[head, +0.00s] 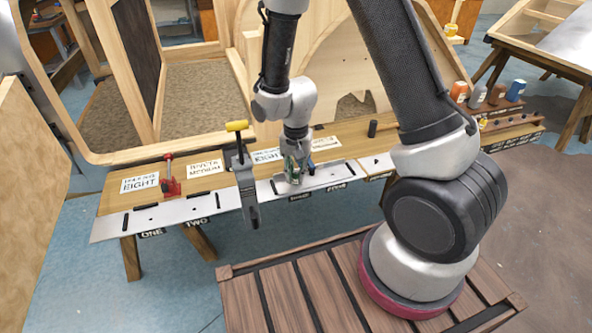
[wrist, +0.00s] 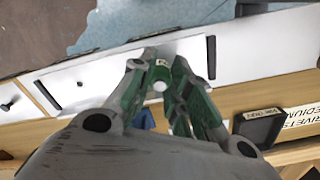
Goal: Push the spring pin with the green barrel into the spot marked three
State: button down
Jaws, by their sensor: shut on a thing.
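My gripper (head: 293,177) is low over the metal strip at the bench's front edge. In the wrist view my gripper (wrist: 160,62) has its fingertips close together around a small piece with a pale round end (wrist: 159,86), seemingly the spring pin. Green shows on both sides of it, and I cannot separate its barrel from the green finger parts. The metal strip (head: 222,199) has dark slots and small holes. Whether the pin touches the strip cannot be told.
A yellow-handled clamp (head: 246,185) stands on the strip left of my gripper. A red clamp (head: 170,185) is further left. A dark labelled block (wrist: 258,127) is near the gripper in the wrist view.

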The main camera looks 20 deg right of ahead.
aim_at(296, 173)
jog(key=shift+f, duration=0.2)
jog(key=c, duration=1.3)
grip_release()
notch_tip(296, 173, up, 12)
